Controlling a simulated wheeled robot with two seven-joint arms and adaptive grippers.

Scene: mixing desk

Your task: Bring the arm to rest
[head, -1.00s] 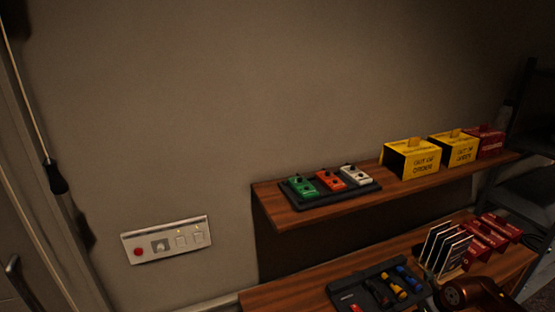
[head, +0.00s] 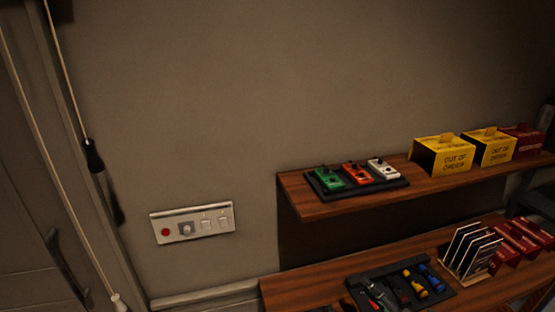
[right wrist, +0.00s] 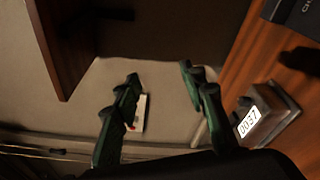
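My right gripper (right wrist: 158,74) shows in the right wrist view as two dark green fingers. They are spread apart with nothing held between them. Beyond the left finger is a small white wall panel (right wrist: 141,112), partly covered by that finger. The fingers look clear of the wooden surfaces on both sides. No gripper shows in the head view, and my left gripper is in neither view.
A wall panel (head: 192,223) has a red button, a knob and switches. An upper shelf (head: 310,207) bears a pedal tray (head: 395,184) and yellow boxes (head: 443,155). A tool tray (head: 440,297) and card rack lie below.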

